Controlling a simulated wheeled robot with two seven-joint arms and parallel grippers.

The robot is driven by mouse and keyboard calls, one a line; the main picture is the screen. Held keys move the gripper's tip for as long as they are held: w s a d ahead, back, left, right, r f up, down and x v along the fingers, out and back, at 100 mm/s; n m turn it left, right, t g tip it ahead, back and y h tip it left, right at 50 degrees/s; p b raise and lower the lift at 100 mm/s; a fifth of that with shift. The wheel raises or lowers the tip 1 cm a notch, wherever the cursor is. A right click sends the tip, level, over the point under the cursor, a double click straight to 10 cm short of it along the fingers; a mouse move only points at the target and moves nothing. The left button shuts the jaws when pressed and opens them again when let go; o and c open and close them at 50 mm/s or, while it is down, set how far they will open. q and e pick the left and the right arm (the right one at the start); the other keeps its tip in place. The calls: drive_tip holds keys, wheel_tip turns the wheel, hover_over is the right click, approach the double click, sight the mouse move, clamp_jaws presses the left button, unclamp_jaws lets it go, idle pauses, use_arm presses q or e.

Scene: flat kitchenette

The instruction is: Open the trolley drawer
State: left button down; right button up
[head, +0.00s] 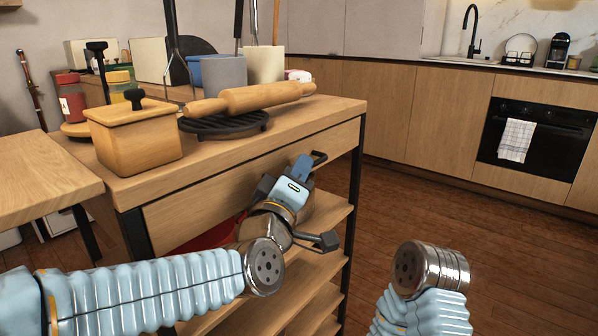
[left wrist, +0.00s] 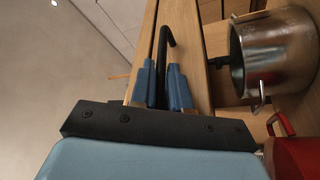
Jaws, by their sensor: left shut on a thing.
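The wooden trolley (head: 300,119) stands in front of me, with its drawer (head: 210,205) under the top. The drawer front looks about level with the trolley's frame, with no clear gap showing. Its black bar handle (head: 319,157) is near the right end of the front. My left gripper (head: 304,168) is at the handle, shut on it. In the left wrist view the blue fingers (left wrist: 163,88) stand either side of the black handle (left wrist: 164,50). My right arm shows at the lower right of the head view, but its gripper is out of view.
A wooden box (head: 133,138), a rolling pin (head: 250,98) and cups stand on the trolley top. A metal pot (left wrist: 280,55) and a red pot (left wrist: 295,150) sit on shelves below the drawer. The floor (head: 410,190) to the right is clear.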

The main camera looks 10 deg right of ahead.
use_arm(q)
drive_tip(key=s+d, duration=1.4)
drive_tip(key=s, duration=0.4)
drive_tip(key=shift+f, duration=0.1)
drive_tip(key=c, duration=1.5)
unclamp_jaws()
drive_tip(key=shift+o, duration=0.2)
drive_tip(key=b+v, duration=0.1)
drive_tip(key=v, duration=1.3)
